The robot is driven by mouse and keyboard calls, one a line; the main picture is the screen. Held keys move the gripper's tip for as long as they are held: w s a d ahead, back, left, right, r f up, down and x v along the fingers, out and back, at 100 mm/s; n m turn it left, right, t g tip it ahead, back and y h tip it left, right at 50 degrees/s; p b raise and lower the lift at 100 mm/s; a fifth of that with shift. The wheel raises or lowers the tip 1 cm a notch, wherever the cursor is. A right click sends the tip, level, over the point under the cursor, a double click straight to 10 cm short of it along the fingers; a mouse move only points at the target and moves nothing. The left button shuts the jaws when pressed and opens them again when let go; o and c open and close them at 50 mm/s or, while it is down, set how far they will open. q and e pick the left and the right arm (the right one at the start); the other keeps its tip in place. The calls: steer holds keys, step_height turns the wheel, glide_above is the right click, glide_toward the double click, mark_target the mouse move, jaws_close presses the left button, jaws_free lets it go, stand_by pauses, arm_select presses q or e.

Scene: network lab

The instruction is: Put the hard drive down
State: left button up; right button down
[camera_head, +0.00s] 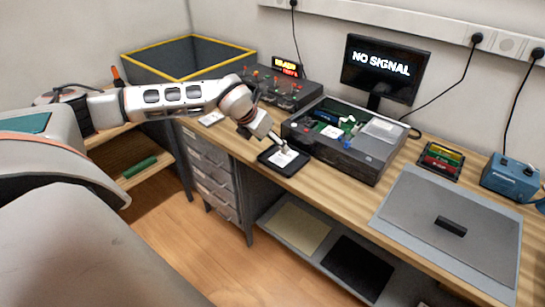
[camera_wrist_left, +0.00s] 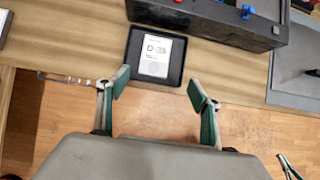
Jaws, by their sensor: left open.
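In the head view the label (camera_head: 283,159) shows partly under my left gripper (camera_head: 276,146), and the tray (camera_head: 289,174) sits near the bench's front edge. In the wrist view my left gripper (camera_wrist_left: 159,88) is open, its two green-padded fingers apart with nothing between them. The fingertips are at the near side of the tray; their height above it is hard to tell.
An open computer case (camera_head: 340,150) stands just right of the tray. Behind are a switch box (camera_head: 283,88), a monitor (camera_head: 385,69) and a yellow-rimmed bin (camera_head: 190,58). A grey mat (camera_head: 450,255) with a small black block (camera_head: 451,226) lies at right.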

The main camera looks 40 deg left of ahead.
arm_select(q)
steer(key=s+d+f+g+h, duration=0.1)
steer(key=s+d+f+h, duration=0.1)
steer(key=d, duration=0.6)
steer(key=s+d+f+g+h, duration=0.1)
steer(key=s+d+f+h, duration=0.15)
steer(key=d, duration=0.55)
steer(key=s+d+f+h, duration=0.1)
steer(key=s+d+h, duration=0.2)
steer(key=d, duration=0.4)
steer(key=s+d+r+n+t+h, duration=0.2)
steer(key=d+n+h, duration=0.25)
steer(key=d, duration=0.35)
steer(key=s+d+r+n+t+h, duration=0.3)
steer(key=d+n, duration=0.2)
steer(key=d, duration=0.2)
steer(key=s+a+f+n+t+y, duration=0.1)
steer(key=a+f+n+t+y, duration=0.4)
steer(key=a+f+n+y, duration=0.7)
steer(key=s+a+f+n+g+y, duration=0.1)
steer(key=s+a+f+n+g, duration=0.2)
steer(key=s+f+n, duration=0.8)
steer(key=shift+s+a+f+g, duration=0.15)
steer(key=shift+s+f+g, duration=0.25)
steer(key=shift+s+f, duration=0.6)
